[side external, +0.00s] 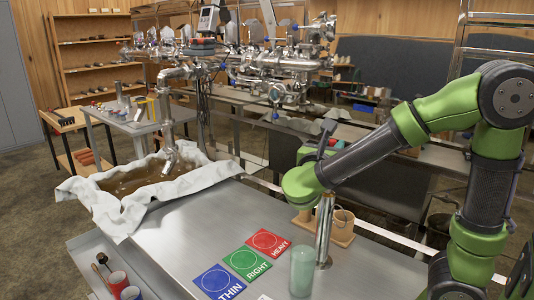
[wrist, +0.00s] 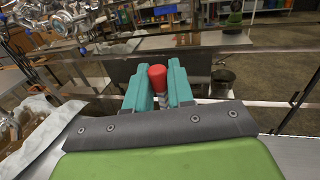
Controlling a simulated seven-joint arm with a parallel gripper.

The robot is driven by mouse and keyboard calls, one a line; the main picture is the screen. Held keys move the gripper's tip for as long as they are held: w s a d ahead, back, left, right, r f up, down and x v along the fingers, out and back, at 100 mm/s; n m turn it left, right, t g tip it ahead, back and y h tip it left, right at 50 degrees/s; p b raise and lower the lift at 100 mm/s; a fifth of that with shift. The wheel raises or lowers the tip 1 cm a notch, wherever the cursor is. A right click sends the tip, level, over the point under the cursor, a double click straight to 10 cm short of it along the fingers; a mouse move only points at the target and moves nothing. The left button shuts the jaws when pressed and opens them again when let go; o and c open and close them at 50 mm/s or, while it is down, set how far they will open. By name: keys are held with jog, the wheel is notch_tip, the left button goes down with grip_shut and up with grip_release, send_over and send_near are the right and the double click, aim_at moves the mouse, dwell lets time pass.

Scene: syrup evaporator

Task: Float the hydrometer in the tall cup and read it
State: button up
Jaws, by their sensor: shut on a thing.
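My gripper (wrist: 160,90) has teal fingers closed on a red-topped piece (wrist: 158,77) with a short metallic stem. I cannot tell whether this piece is the hydrometer; its lower part is hidden. In the side view my gripper (side external: 314,152) is raised beyond my green wrist, above the far side of the steel table. A tall chrome cylinder (side external: 324,235), which looks like the tall cup, stands upright below my wrist, its top partly hidden by my arm. A pale green translucent cylinder (side external: 302,272) stands nearer the camera. No scale reading is visible.
Blue THIN (side external: 217,281), green RIGHT (side external: 247,263) and red HEAVY (side external: 268,242) cards lie on the table (side external: 180,245). A cloth-draped pan (side external: 145,180) of brown liquid is at left. A wooden stand (side external: 340,240) with cups sits behind the chrome cylinder. Red-topped items (side external: 118,281) lie front left.

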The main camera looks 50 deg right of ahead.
send_over(328, 192)
jog(key=shift+w+d+f, duration=0.1)
jog(key=shift+d+f, duration=0.05)
jog(key=shift+f, duration=0.95)
jog(key=shift+w+d+f, duration=0.1)
jog(key=shift+d+f, duration=0.05)
jog(key=shift+f, duration=0.95)
jog(key=o, duration=0.9)
jog(key=o, duration=0.8)
jog(key=shift+v, duration=3.75)
